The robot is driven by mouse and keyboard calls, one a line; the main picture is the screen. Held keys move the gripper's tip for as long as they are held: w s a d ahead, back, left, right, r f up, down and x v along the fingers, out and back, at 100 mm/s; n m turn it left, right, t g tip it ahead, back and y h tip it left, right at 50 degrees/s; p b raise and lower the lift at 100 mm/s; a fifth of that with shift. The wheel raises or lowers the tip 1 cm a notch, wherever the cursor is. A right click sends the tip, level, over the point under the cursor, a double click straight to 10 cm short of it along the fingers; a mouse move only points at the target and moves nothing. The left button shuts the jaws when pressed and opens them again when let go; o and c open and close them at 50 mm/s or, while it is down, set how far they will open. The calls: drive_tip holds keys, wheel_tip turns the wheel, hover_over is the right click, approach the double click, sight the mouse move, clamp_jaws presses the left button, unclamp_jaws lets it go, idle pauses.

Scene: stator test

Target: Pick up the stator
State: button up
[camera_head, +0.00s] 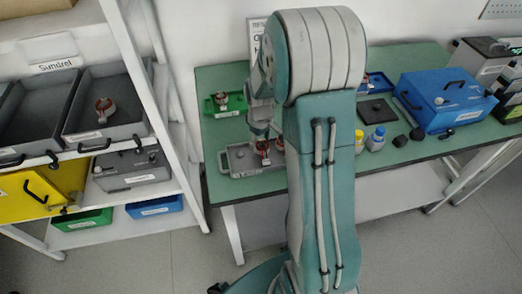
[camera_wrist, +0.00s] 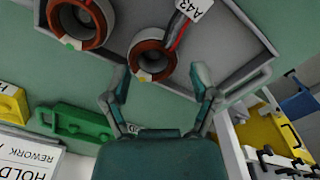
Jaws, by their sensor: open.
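In the wrist view, a stator (camera_wrist: 152,62), a copper-red ring with a dark bore and a wire lead, sits in a grey tray (camera_wrist: 225,60) near a white tag reading A43. A second stator (camera_wrist: 78,24) is to its left in the same tray. My gripper (camera_wrist: 162,88) is open, its two fingers spread on either side of the near stator's lower edge, with no visible grip on it. In the head view, my gripper (camera_head: 262,132) is over the grey tray (camera_head: 240,168), with a stator (camera_head: 263,150) just below; my arm hides part of the tray.
A green tray (camera_head: 238,103) with another stator (camera_head: 221,99) lies behind on the green table (camera_head: 222,75). A blue case (camera_head: 440,95), small bottles (camera_head: 376,140) and a dark plate stand to the right. A shelf (camera_head: 150,110) with bins, one holding a stator (camera_head: 104,106), stands left.

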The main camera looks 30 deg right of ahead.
sight(262, 146)
wheel_tip(262, 146, down, 2)
drive_tip(key=shift+d+f, duration=0.15)
drive_tip(key=shift+f, duration=0.1)
drive_tip(key=shift+d+f, duration=0.2)
drive_tip(key=shift+d, duration=0.2)
drive_tip(key=shift+a, duration=0.15)
drive_tip(key=c, duration=0.8)
drive_tip(key=shift+a, duration=0.15)
drive_tip(key=shift+c, duration=0.5)
drive_tip(key=shift+r, duration=0.1)
